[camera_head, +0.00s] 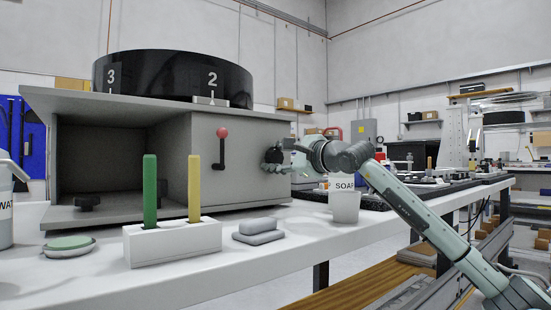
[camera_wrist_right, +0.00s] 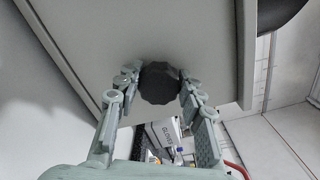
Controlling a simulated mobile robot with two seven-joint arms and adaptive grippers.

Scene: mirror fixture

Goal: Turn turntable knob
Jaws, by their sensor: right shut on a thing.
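The turntable (camera_head: 160,72) is a black drum on top of a grey cabinet (camera_head: 245,125). It bears the white numbers 3 and 2, with 2 above a small pale marker block (camera_head: 211,101). The dark faceted knob (camera_head: 272,156) sits at the right of the cabinet's front face. My right gripper (camera_head: 283,152) reaches it from the right and is shut on it. In the right wrist view, the knob (camera_wrist_right: 159,84) lies between both fingertips, against the grey panel. The knob's turned angle cannot be told. My left gripper is not in view.
A red-tipped lever (camera_head: 222,133) stands left of the knob.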

